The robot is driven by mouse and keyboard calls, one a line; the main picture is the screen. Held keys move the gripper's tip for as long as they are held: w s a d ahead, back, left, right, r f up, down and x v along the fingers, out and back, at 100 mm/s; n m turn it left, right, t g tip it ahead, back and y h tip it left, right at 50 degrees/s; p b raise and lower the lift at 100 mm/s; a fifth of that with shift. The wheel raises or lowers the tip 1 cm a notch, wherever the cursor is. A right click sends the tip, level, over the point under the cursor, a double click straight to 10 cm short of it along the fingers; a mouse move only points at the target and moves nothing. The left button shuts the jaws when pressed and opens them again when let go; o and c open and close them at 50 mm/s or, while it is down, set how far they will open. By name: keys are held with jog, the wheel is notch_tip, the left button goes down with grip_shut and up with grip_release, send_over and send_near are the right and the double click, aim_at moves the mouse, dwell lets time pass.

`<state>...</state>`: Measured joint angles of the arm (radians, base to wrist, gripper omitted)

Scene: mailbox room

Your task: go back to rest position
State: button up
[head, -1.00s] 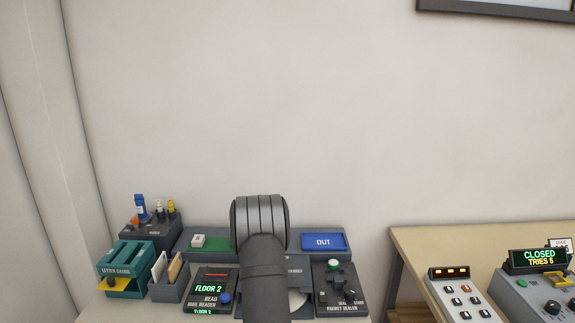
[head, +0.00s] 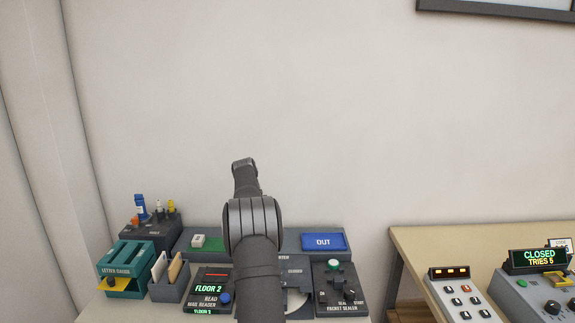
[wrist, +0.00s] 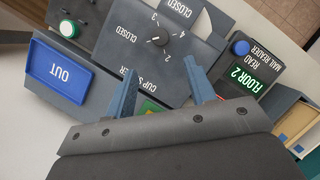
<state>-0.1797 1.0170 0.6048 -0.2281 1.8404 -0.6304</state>
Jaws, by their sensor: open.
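My gripper (wrist: 165,95) shows in the wrist view with its two blue-grey fingers apart and nothing between them. It hangs above the desk machines, over the cup sorter panel (wrist: 150,45) with its numbered dial. In the head view my arm rises from the bottom middle and bends up in front of the wall. The gripper's fingers cannot be made out there.
A blue OUT tray (head: 323,241), a packet sealer (head: 340,290) and a mail reader (head: 208,290) reading FLOOR 2 surround the arm. A teal letter gauge (head: 125,262) stands left. A panel reading CLOSED, TRIES 5 (head: 538,260) is right.

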jog(key=v, duration=0.5)
jog(key=x, duration=1.7)
jog(key=shift+f, duration=0.15)
jog(key=n+t, duration=0.1)
jog(key=n, duration=0.3)
jog(key=shift+s+a+h, duration=0.1)
jog(key=shift+s+h, duration=0.05)
jog(key=shift+h, duration=0.25)
jog(key=shift+n+t+h, duration=0.3)
jog(key=shift+n+t, duration=0.6)
jog(key=shift+n, duration=1)
jog(key=m+g, duration=0.1)
jog(key=m, duration=0.2)
jog(key=m+g+y, duration=0.1)
jog(key=m, duration=0.3)
jog(key=shift+g, duration=0.4)
jog(key=v, duration=0.7)
jog(key=shift+w+r+m, duration=0.25)
jog(key=shift+r+m, duration=0.05)
jog(key=shift+m, duration=0.1)
